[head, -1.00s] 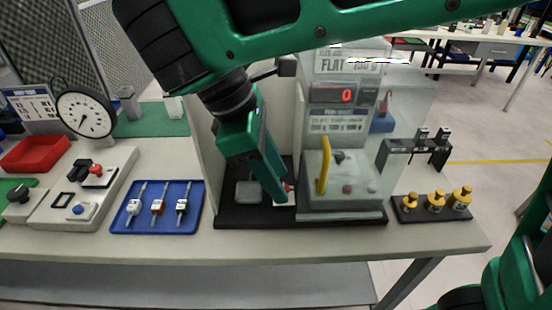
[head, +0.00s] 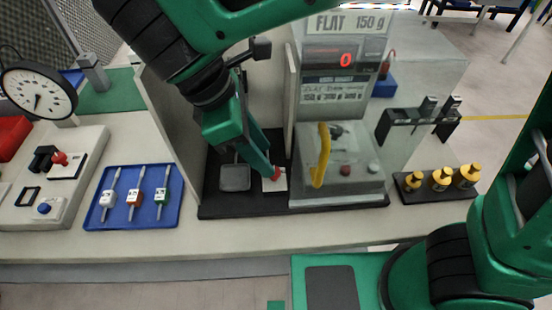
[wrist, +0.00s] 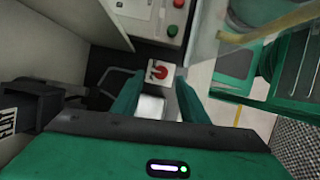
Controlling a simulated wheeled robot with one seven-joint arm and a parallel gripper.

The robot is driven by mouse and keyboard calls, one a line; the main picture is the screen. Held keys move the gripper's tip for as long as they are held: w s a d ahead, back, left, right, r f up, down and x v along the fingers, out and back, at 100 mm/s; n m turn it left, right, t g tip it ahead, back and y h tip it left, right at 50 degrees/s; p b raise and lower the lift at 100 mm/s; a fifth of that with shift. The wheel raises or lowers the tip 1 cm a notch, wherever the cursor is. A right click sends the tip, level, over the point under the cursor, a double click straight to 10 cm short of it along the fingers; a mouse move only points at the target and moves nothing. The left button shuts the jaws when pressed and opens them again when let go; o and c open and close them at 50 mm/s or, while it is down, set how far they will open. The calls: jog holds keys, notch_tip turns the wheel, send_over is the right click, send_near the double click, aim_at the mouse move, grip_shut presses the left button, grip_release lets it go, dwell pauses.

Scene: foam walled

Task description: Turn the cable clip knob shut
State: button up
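A red knob (head: 276,172) sits on a small white block (head: 279,185) on the dark base of the walled fixture. In the wrist view the red knob (wrist: 158,71) shows whole on its white block (wrist: 162,84), just past my fingertips. My gripper (wrist: 158,92) is open, with two green fingers spread apart and nothing held between them. In the head view my gripper (head: 263,172) points down beside the knob and partly covers it. I cannot tell from the head view whether a finger touches the knob.
A grey panel (head: 170,125) stands left of my gripper, and a clear-covered unit with a yellow handle (head: 320,157) stands close on the right. A grey pad (head: 235,178) lies left of the knob. A blue tray (head: 133,213) and yellow weights (head: 441,179) stand farther off.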

jog(key=shift+x, duration=2.4)
jog(key=shift+a, duration=0.1)
grip_shut()
